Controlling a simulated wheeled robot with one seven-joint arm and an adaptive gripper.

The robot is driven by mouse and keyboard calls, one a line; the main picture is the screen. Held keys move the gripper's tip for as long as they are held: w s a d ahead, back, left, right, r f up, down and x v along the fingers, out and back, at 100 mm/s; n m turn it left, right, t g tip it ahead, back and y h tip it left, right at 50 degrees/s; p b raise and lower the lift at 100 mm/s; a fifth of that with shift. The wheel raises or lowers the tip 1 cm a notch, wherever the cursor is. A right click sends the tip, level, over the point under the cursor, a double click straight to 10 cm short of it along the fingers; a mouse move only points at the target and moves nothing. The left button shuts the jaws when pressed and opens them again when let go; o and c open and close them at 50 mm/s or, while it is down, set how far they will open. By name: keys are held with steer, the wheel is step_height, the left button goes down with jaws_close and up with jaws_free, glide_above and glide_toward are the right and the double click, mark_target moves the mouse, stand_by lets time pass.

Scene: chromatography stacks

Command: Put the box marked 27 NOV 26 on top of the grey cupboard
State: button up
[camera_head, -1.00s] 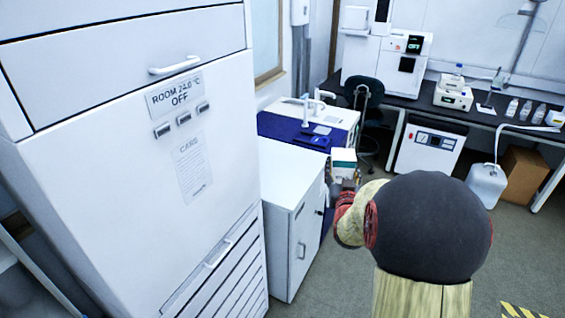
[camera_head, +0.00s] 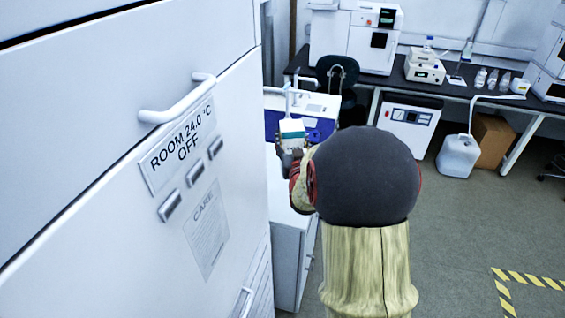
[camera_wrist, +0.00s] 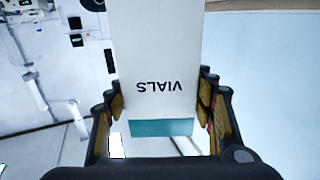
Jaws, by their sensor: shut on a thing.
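My gripper (camera_head: 289,158) is shut on a white box (camera_head: 291,128) with a teal band, held up beyond my arm. In the wrist view the box (camera_wrist: 158,60) sits between the two fingers of my gripper (camera_wrist: 160,108), with the word VIALS upside down on its face. No date mark is readable on it. My arm and the tall cabinet hide part of the cupboard.
A tall white cabinet (camera_head: 120,220) with a bar handle and a sign fills the left, close by. Open floor (camera_head: 450,230) lies to the right.

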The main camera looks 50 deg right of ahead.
steer(key=w+d+f+b, duration=0.4)
steer(key=w+d+f, duration=0.5)
steer(key=f, duration=0.3)
steer(key=shift+w+f+b, duration=0.3)
steer(key=shift+f, duration=0.05)
steer(key=shift+d, duration=0.1)
steer(key=shift+f, duration=0.15)
steer(key=o, duration=1.7)
steer(key=shift+o, duration=0.2)
